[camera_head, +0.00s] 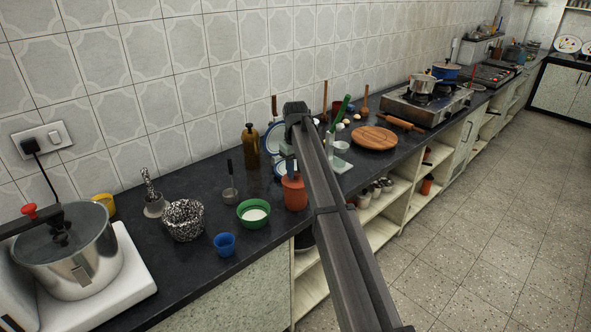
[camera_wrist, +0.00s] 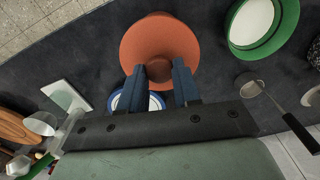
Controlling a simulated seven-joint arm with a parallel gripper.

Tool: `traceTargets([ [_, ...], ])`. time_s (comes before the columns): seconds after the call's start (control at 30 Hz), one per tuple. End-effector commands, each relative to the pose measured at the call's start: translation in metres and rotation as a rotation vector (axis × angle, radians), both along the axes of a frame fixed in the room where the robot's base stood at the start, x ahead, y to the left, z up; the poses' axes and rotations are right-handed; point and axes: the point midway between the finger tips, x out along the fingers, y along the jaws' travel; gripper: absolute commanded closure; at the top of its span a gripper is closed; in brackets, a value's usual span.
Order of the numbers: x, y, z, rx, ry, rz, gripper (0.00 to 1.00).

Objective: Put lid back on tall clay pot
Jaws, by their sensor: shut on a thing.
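The tall clay pot (camera_head: 295,195) is orange-red and stands upright near the front edge of the dark counter. My gripper (camera_head: 290,169) is directly above it, pointing down. In the wrist view, the round orange clay lid (camera_wrist: 160,38) lies under the fingers, with its small brown knob between the fingertips. My gripper (camera_wrist: 159,72) is shut on this knob. The lid covers the pot's mouth from above, so the mouth is hidden. I cannot tell whether the lid rests on the rim or hangs just over it.
A green bowl (camera_head: 253,213) with white contents stands close left of the pot, with a blue cup (camera_head: 225,244) farther left. A brown bottle (camera_head: 250,146) and blue-rimmed plates (camera_head: 272,137) are behind. A round wooden board (camera_head: 374,138) lies to the right.

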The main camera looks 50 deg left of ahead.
Motion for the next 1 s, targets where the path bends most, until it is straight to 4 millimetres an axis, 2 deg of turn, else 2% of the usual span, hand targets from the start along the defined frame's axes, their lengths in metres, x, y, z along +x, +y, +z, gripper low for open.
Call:
traceTargets([
  [0.33,0.0,0.0,-0.0004,0.0,0.0,0.0,0.98],
  [0.37,0.0,0.0,-0.0004,0.0,0.0,0.0,0.67],
  [0.4,0.0,0.0,-0.0004,0.0,0.0,0.0,0.63],
  [0.67,0.0,-0.0001,-0.0004,0.0,0.0,0.0,0.38],
  [0.83,0.0,-0.0001,-0.0004,0.0,0.0,0.0,0.38],
  [1.0,0.0,-0.0001,-0.0004,0.0,0.0,0.0,0.22],
])
